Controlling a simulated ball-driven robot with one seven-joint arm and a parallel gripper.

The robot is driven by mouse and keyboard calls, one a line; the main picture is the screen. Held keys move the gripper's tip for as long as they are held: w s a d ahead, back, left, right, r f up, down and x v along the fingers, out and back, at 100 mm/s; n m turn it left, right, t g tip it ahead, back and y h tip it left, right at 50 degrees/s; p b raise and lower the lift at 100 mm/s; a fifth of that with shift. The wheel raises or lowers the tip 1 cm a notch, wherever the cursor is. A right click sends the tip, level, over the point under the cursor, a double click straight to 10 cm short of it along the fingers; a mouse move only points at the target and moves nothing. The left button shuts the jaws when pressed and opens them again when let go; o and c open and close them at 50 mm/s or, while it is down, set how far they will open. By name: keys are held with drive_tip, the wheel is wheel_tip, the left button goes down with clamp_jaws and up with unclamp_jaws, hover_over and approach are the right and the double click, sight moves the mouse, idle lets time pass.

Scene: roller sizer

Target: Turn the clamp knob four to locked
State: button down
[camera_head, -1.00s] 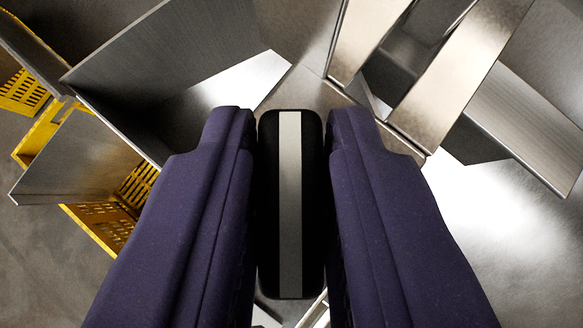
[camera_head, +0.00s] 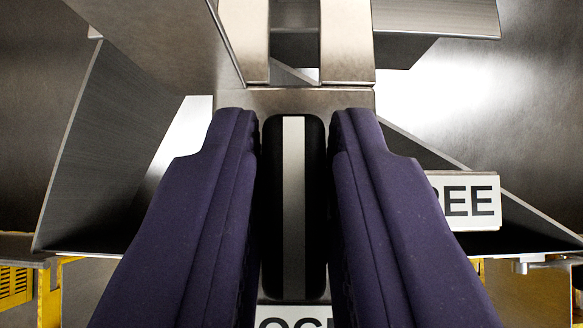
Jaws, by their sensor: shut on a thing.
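The clamp knob (camera_head: 293,200) is a black, rounded bar with a pale stripe down its middle. It stands between the two purple fingers of my gripper (camera_head: 293,195), which are shut on its sides. The stripe runs straight up and down in the picture. Its lower end points at a white plate (camera_head: 295,317) whose visible letters read like part of "LOCKED"; the rest is hidden by my fingers and the frame edge. A second white plate (camera_head: 470,201), showing "REE", is to the right, partly behind the right finger. No knob number shows.
Upright metal bars (camera_head: 346,40) stand just beyond the knob. Slanted metal sheets (camera_head: 115,140) rise at the left, and another metal panel (camera_head: 440,15) is at the upper right. Yellow perforated parts (camera_head: 15,285) show at the lower left. Bare grey floor shows at far left.

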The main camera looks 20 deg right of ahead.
drive_tip(key=shift+f, duration=0.1)
idle(0.4)
drive_tip(key=c, duration=1.1)
unclamp_jaws()
drive_tip(key=p+v, duration=0.2)
drive_tip(key=v, duration=0.6)
drive_tip(key=shift+w, duration=0.1)
